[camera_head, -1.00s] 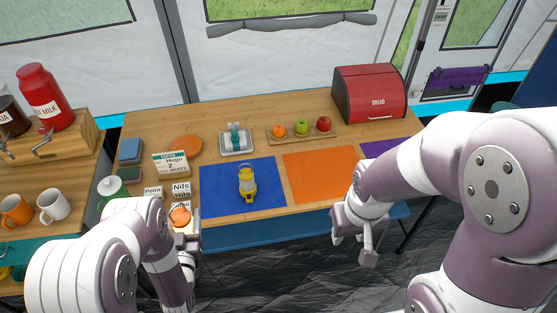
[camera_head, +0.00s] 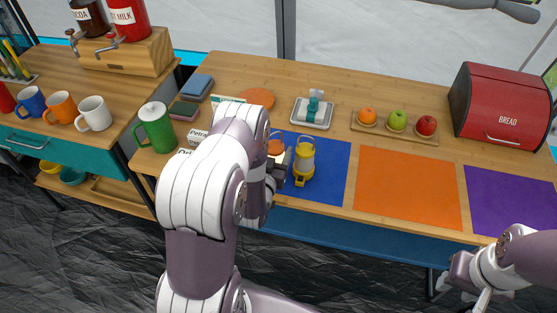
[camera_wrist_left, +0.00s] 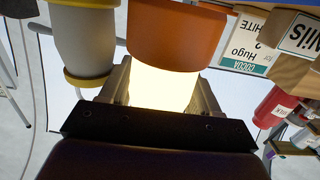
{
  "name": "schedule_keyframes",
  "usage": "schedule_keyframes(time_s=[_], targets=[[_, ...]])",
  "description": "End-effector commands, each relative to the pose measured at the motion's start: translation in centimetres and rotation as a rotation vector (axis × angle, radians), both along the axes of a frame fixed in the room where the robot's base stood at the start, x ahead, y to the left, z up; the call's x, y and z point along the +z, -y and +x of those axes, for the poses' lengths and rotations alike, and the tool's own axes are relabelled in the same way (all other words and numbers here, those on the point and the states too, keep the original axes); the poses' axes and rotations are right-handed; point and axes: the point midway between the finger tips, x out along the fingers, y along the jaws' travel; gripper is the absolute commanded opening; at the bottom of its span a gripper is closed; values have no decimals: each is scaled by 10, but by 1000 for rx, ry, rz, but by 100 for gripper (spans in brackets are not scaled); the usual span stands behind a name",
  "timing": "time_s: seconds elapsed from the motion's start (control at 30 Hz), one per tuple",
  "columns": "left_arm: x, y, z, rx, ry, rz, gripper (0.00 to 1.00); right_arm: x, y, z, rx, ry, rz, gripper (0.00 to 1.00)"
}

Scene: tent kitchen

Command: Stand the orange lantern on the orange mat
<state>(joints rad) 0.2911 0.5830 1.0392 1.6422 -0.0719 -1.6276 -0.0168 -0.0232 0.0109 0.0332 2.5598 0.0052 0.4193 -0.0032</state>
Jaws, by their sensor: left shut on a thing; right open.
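The orange lantern, with its orange cap (camera_head: 276,147), is between the jaws of my left gripper (camera_head: 280,165). In the left wrist view its orange cap (camera_wrist_left: 178,35) and bright glowing body (camera_wrist_left: 165,88) show between the fingers, which are shut on it. Its lower part is hidden by my arm in the head view. It appears over the left part of the blue mat, beside the yellow lantern (camera_head: 304,160). The orange mat (camera_head: 408,190) lies flat and bare, right of the blue mat. My right gripper (camera_head: 468,284) is open and empty at the lower right, off the table's front edge.
The yellow lantern stands upright on the blue mat (camera_head: 335,175), close to the held lantern. A purple mat (camera_head: 510,203) is bare. Behind are a fruit tray (camera_head: 438,138), a red bread bin (camera_head: 500,105) and a small tray (camera_head: 313,116). A green pitcher (camera_head: 157,128) stands left.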

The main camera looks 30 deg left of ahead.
Motion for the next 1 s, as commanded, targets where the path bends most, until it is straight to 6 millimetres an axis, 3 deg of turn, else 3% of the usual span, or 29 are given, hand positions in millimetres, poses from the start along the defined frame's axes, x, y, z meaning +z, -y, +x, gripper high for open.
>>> schedule_keyframes(time_s=[0.1,0.5,0.53,0.87,1.0], targets=[[-18,0,1,0,3,1,11,-4,0,0,0,0,0,43],[-24,0,1,-1,5,1,11,-8,0,0,0,0,0,43],[-24,0,0,0,2,0,72,-7,0,0,0,0,0,43],[-18,0,0,-1,2,0,72,-2,0,0,0,0,0,43],[-16,5,-23,0,-2,0,72,6,0,0,0,0,0,43]])
